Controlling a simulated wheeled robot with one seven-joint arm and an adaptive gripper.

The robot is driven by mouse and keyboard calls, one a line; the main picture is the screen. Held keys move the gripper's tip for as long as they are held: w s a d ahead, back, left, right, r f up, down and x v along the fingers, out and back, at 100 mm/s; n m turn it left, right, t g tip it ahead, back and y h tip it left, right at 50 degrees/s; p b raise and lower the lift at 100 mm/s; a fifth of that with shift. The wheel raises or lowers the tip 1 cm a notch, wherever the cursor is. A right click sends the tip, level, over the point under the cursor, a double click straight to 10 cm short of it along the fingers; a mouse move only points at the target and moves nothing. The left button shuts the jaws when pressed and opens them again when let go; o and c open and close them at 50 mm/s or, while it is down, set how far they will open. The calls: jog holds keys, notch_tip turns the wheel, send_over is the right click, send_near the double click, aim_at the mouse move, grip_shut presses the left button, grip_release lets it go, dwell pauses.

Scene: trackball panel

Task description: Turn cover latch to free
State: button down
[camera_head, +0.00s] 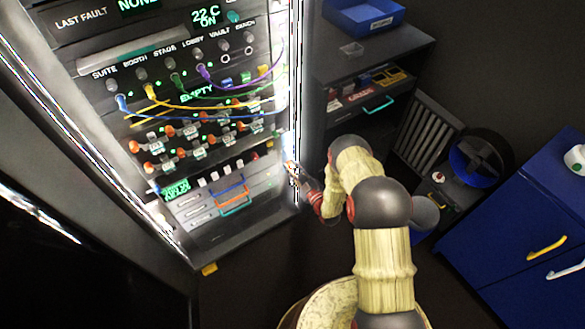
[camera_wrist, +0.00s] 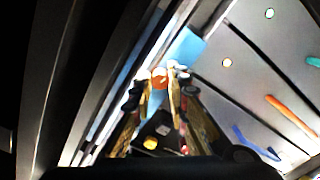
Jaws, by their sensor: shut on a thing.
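The cover latch appears as a small orange-red piece (camera_wrist: 159,76) at the cabinet's edge in the wrist view. My gripper (camera_wrist: 166,88) reaches up to it, with its fingers closed on it. The fingers cover much of the latch, and its exact angle cannot be told. In the head view my gripper (camera_head: 291,168) is at the right edge of the lit panel (camera_head: 240,225), low down, beside the drawer handles. The latch is too small to make out clearly there.
Patch cables and orange-ended switches (camera_head: 170,131) fill the panel left of my gripper. A dark shelf unit (camera_head: 385,50) with a blue bin (camera_head: 363,15) stands behind. A blue cabinet (camera_head: 530,225) is at the right. A light blue block (camera_wrist: 186,47) sits just beyond the fingertips.

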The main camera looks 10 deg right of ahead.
jog(key=shift+m+b, duration=1.75)
jog(key=shift+m, duration=6.25)
jog(key=c, duration=1.7)
grip_release()
jog(key=v, duration=1.2)
